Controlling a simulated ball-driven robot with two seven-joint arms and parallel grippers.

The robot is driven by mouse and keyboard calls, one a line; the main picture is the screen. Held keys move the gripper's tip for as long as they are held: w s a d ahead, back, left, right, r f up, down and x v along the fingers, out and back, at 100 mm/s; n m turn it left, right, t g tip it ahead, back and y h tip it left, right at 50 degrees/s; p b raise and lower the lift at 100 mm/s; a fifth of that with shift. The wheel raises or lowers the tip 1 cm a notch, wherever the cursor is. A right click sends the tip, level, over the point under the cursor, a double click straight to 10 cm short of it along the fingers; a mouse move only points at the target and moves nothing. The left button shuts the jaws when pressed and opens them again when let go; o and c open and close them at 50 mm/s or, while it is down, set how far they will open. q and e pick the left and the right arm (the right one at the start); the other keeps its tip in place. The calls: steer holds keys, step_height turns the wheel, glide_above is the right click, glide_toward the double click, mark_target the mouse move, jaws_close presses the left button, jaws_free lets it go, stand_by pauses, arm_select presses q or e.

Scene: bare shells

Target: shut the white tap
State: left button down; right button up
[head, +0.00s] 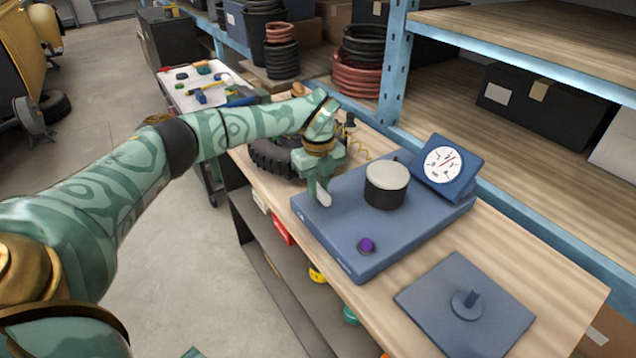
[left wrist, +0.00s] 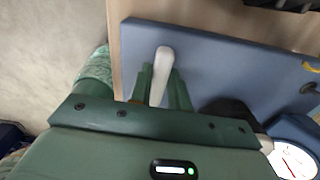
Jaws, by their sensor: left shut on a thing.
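The white tap (head: 324,199) shows as a small white end below my left gripper (head: 320,186), at the left part of the blue base on the bench. In the left wrist view the tap's long white handle (left wrist: 163,60) lies between the two green fingers of my left gripper (left wrist: 160,88), which is shut on it. The handle's far rounded end sticks out past the fingers over the blue base (left wrist: 215,62). The tap's lower part is hidden. My right gripper is not in view.
A blue plate with a small knob (head: 467,304) lies at front right.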

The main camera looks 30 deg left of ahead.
arm_select(q)
steer(key=m+p, duration=0.1)
steer(key=m, duration=0.1)
steer(key=m+p, duration=0.1)
steer(key=m, duration=0.1)
steer(key=shift+w+r+p, duration=0.15)
steer(key=shift+r+p, duration=0.05)
steer(key=shift+p, duration=0.2)
steer(key=m+p, duration=0.1)
steer(key=m, duration=0.1)
steer(key=m+p, duration=0.1)
steer(key=m, duration=0.2)
steer(key=shift+w+d, duration=0.1)
steer(key=shift+d, duration=0.1)
steer(key=m+p, duration=0.1)
steer(key=m, duration=0.3)
steer(key=shift+d+f, duration=0.1)
steer(key=shift+d, duration=0.05)
steer(key=shift+d+m+p, duration=0.1)
steer(key=shift+m+p, duration=0.3)
steer(key=shift+m, duration=1.7)
steer(key=c, duration=1.3)
jaws_free()
